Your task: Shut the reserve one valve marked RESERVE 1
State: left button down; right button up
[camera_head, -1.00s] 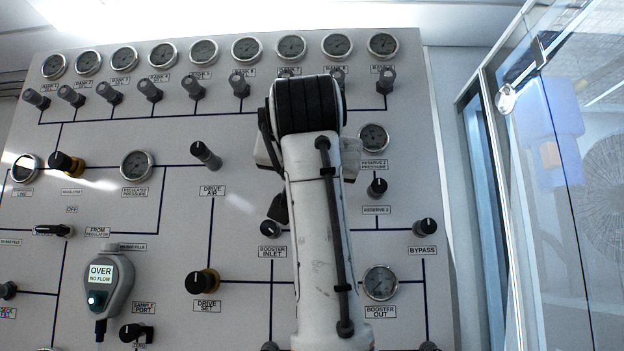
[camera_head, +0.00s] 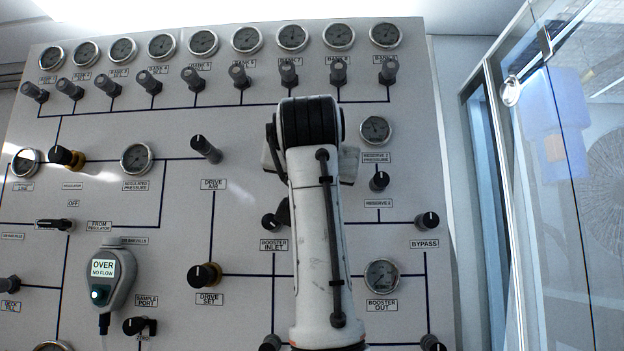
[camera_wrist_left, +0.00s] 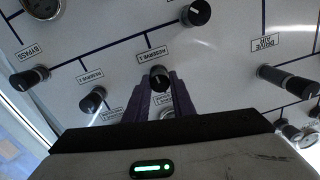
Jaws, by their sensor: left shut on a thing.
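The RESERVE 1 valve is a small black knob (camera_wrist_left: 157,76) in the left wrist view, with its RESERVE 1 label (camera_wrist_left: 152,56) just above it. My left gripper (camera_wrist_left: 158,82) has its purple fingers on either side of this knob and is shut on it. A pale mark shows on the knob's face, but its exact setting is hard to read. In the head view my left arm covers the knob and the fingers; only the sides of the pale gripper body show behind the wrist. My right gripper is in neither view.
The RESERVE 2 knob (camera_head: 379,181) is close by on the right, also in the left wrist view (camera_wrist_left: 93,99). The BOOSTER INLET knob (camera_head: 275,220) lies lower left, the BYPASS knob (camera_head: 427,219) lower right. A row of bank knobs and gauges lies above. A glass door (camera_head: 560,200) stands at right.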

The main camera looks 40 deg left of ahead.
pick_arm(q)
jog(key=shift+f+n+t+h, duration=0.15)
jog(key=shift+n+h, duration=0.2)
jog(key=shift+n, duration=8.15)
jog(key=shift+f+n+t+h, duration=0.15)
jog(key=shift+n+h, duration=0.2)
jog(key=shift+n, duration=8.15)
jog(key=shift+r, duration=0.1)
